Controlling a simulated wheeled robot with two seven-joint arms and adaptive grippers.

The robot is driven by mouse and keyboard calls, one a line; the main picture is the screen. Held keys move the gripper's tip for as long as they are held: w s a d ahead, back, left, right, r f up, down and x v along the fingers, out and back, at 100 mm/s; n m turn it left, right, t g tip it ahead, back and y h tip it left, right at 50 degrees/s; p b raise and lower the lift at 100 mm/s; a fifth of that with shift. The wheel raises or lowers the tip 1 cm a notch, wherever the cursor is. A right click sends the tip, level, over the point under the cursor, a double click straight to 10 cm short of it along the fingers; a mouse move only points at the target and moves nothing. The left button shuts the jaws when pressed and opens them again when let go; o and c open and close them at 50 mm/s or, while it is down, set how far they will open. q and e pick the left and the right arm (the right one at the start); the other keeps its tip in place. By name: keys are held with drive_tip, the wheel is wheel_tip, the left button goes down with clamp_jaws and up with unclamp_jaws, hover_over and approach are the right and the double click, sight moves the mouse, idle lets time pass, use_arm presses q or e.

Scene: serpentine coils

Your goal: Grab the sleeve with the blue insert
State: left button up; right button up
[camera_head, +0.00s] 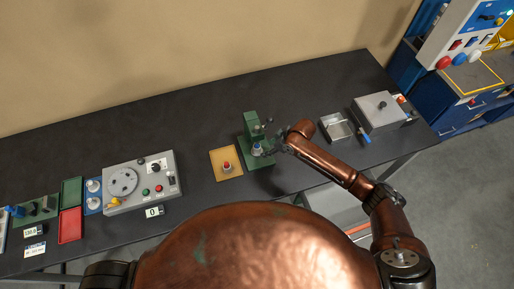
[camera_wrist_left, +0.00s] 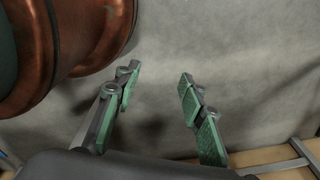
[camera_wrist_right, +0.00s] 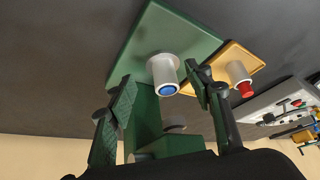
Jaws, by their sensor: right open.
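The sleeve with the blue insert (camera_head: 257,151) is a pale grey cylinder standing on the green base of a green press. It also shows in the right wrist view (camera_wrist_right: 160,66), with the blue insert at its end. My right gripper (camera_head: 272,148) is open at the press, just right of the sleeve. In the right wrist view the sleeve appears between the two spread fingers (camera_wrist_right: 158,80); I cannot tell whether either touches it. My left gripper (camera_wrist_left: 157,80) is open and empty over grey floor, outside the head view.
A second sleeve with a red insert (camera_head: 227,168) stands on a yellow plate (camera_head: 219,157) left of the press (camera_head: 250,124). A grey control box (camera_head: 142,182) and red tray (camera_head: 70,226) lie farther left. An open metal tray (camera_head: 337,127) and grey box (camera_head: 381,110) stand right.

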sight(257, 146)
drive_tip(key=a, duration=0.1)
drive_tip(key=w+a, duration=0.1)
drive_tip(key=a, duration=0.1)
drive_tip(key=w+a+p, duration=0.1)
drive_tip(key=shift+a, duration=0.3)
drive_tip(key=shift+w+a+f, duration=0.1)
drive_tip(key=shift+w+f, duration=0.05)
drive_tip(key=shift+f, duration=0.3)
drive_tip(key=shift+c, duration=0.6)
use_arm(q)
drive_tip(key=shift+w+d+r, duration=0.25)
drive_tip(key=shift+w+r, duration=0.45)
drive_tip(key=shift+w, duration=0.3)
use_arm(e)
clamp_jaws()
